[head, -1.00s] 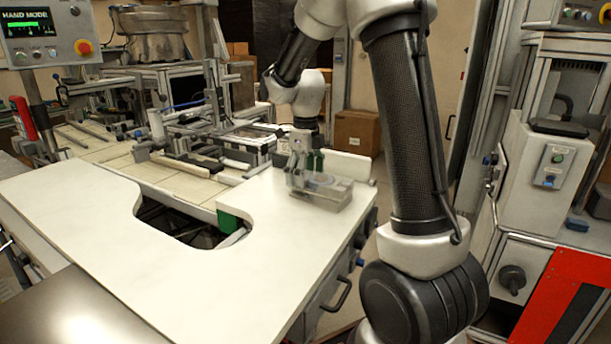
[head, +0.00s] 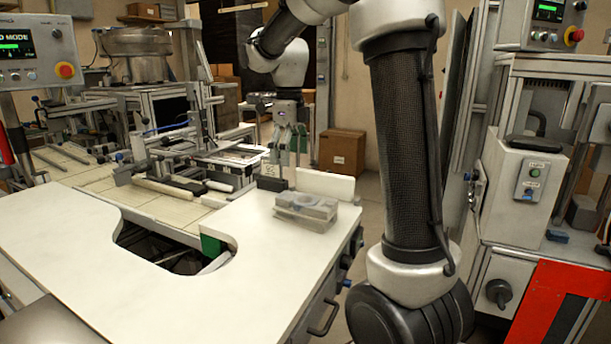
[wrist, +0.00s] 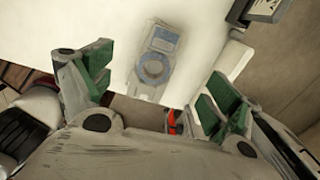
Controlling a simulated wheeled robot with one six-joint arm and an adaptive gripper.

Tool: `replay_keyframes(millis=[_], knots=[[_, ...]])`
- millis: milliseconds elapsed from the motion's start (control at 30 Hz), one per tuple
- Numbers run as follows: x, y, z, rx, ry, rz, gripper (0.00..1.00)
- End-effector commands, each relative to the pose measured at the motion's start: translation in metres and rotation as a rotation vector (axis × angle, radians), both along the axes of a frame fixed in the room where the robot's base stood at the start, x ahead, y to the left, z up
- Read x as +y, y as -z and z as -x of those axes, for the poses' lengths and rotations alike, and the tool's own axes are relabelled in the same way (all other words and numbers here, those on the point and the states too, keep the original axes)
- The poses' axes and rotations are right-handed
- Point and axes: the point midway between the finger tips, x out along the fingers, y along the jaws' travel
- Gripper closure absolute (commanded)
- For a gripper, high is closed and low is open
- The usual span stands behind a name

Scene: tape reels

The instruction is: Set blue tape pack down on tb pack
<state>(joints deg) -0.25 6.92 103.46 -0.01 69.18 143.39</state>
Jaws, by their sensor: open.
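A clear pack with a blue ring shape inside, the blue tape pack (head: 306,202), sits on the white worktop near its right edge. A second clear layer beneath it looks like the tb pack (head: 303,219); the seam between the two is hard to make out. The blue tape pack shows from above in the wrist view (wrist: 153,68), with its blue ring and a blue-grey block. My gripper (head: 289,146) is open and empty above and behind the packs. In the wrist view its green-padded fingers (wrist: 160,88) are spread wide, with the packs below and apart from them.
The white worktop (head: 80,245) is largely clear, with a dark cut-out at its middle. A white upright block (head: 325,186) and a dark block (head: 272,184) stand just behind the packs. Fixtures and rails fill the table behind. A cardboard box (head: 342,152) stands beyond.

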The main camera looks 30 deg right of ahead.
Motion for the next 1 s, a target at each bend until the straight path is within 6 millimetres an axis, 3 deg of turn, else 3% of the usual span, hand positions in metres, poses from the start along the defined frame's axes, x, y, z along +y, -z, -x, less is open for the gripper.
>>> replay_keyframes(millis=[167, 300, 600, 800, 1000], knots=[[-0.001, -0.021, 0.049, -0.066, -0.407, 0.016, 0.10], [-0.001, -0.030, 0.108, -0.135, -0.923, 0.072, 0.10], [-0.002, -0.009, 0.219, -0.195, -1.977, 0.312, 0.10], [-0.002, 0.011, 0.254, -0.166, -2.370, 0.444, 0.10], [-0.002, 0.015, 0.260, -0.155, -2.461, 0.476, 0.10]])
